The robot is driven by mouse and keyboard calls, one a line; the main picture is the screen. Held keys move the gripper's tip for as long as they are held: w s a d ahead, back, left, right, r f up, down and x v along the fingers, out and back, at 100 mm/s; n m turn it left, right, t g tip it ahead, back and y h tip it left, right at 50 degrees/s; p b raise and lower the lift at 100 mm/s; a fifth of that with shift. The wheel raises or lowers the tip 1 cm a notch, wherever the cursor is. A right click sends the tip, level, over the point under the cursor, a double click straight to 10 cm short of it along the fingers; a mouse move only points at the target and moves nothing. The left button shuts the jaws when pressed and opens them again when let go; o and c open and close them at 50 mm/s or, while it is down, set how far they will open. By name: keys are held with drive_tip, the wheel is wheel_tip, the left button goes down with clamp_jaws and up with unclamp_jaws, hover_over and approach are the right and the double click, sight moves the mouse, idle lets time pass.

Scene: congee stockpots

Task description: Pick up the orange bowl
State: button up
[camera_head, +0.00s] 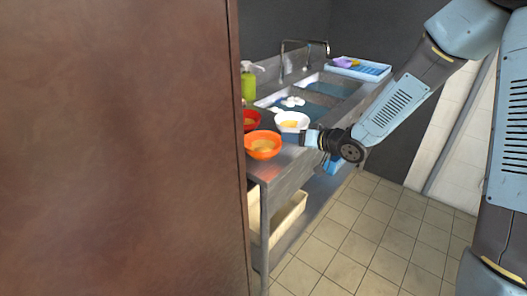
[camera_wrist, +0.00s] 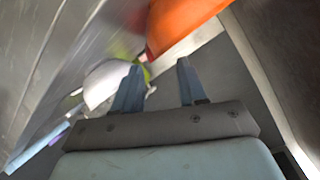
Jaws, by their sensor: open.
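The orange bowl (camera_head: 263,146) stands upright near the front edge of the steel counter in the head view, with something pale yellow-brown inside it. In the wrist view the orange bowl (camera_wrist: 180,24) shows at the top, beyond the fingertips and partly cut off by the frame. My gripper (camera_head: 300,138) is just to the right of the bowl in the head view, apparently a little apart from it. In the wrist view my gripper (camera_wrist: 160,75) has its two fingers spread with nothing between them.
A white bowl (camera_head: 291,121) with yellow contents stands behind my gripper, and a red bowl (camera_head: 251,120) behind the orange one. A green bottle (camera_head: 248,84), sink (camera_head: 325,90) and blue tray (camera_head: 360,69) are farther back. A brown panel (camera_head: 120,150) blocks the left. Tiled floor lies right.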

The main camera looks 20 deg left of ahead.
sight(276, 139)
drive_tip(key=shift+x, duration=4.15)
drive_tip(key=shift+w+d, duration=0.1)
drive_tip(key=shift+w, duration=0.1)
clamp_jaws()
